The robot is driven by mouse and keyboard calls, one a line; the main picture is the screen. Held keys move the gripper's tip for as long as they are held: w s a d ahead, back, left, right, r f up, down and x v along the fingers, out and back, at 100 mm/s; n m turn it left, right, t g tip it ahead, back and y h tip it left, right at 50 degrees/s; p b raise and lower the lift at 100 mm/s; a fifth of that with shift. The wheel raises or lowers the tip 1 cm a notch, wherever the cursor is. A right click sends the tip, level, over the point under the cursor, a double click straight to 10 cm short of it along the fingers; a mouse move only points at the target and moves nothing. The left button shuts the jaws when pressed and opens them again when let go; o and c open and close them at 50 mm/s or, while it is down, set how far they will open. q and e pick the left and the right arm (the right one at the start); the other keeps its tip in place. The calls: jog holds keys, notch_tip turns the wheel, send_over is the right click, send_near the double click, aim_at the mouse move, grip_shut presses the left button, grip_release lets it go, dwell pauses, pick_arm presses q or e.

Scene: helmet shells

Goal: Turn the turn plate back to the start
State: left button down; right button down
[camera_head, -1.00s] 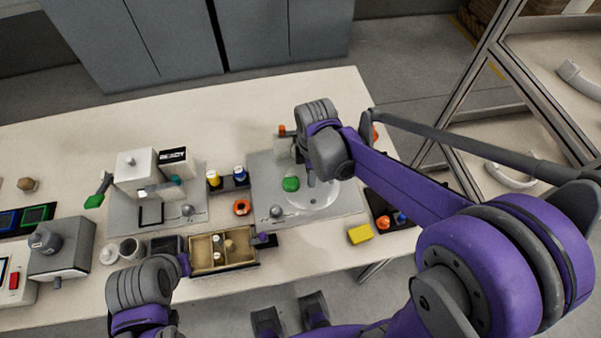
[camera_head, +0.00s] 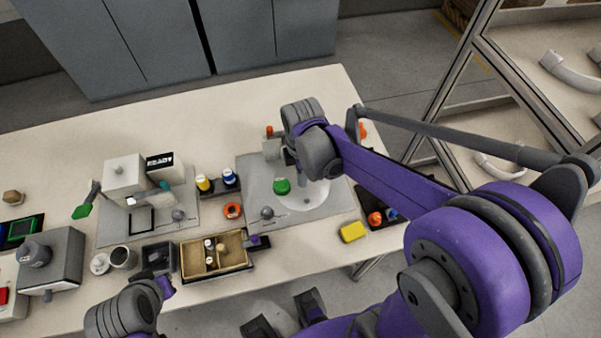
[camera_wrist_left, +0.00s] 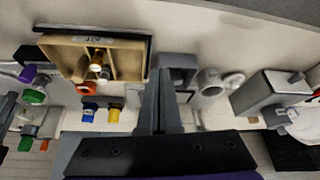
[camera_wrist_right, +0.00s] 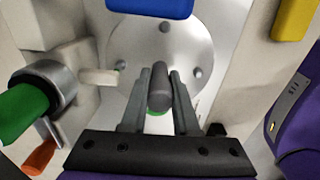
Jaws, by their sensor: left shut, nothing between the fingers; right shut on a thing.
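The turn plate (camera_head: 318,200) is a pale round disc on a grey base panel (camera_head: 262,168) at the right of the table. In the right wrist view the plate (camera_wrist_right: 135,42) shows several small pegs near its rim. My right gripper (camera_wrist_right: 158,76) is shut on a dark grey upright handle (camera_wrist_right: 158,92) on the plate. In the head view the right wrist hides much of the plate's far side. My left gripper (camera_wrist_left: 160,75) is shut and empty, in front of the table's left part, apart from the plate.
A green knob (camera_head: 282,186) is beside the plate. A yellow block (camera_head: 353,232) and a dark tray (camera_head: 368,208) lie to its right. A wooden box (camera_head: 245,262) with small parts is at the table's front. Bare tabletop (camera_head: 240,115) lies behind the fixtures.

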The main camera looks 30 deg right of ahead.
jog(key=c, duration=0.7)
grip_release()
pick_arm(q)
jog(key=shift+w+r+p, duration=0.15)
jog(key=shift+r+p, duration=0.45)
jog(key=shift+r, duration=0.15)
pick_arm(e)
notch_tip(320, 180, up, 11)
jog(key=shift+f, duration=0.1)
pick_arm(q)
jog(key=shift+w+r+p, duration=0.2)
jog(key=shift+r+p, duration=0.35)
jog(key=shift+r, duration=0.15)
pick_arm(e)
jog(key=s+a+f+m+t, duration=0.1)
jog(key=s+m, duration=0.2)
jog(key=m, duration=0.2)
jog(key=s+a+f+m+t, duration=0.1)
jog(key=s+f+m+t, duration=0.1)
jog(key=m, duration=0.3)
jog(key=s+a+f+m+t, duration=0.1)
jog(key=s+m+t, duration=0.1)
jog(key=s+m, duration=0.3)
jog(key=shift+f+m, duration=0.2)
jog(key=shift+m, duration=0.1)
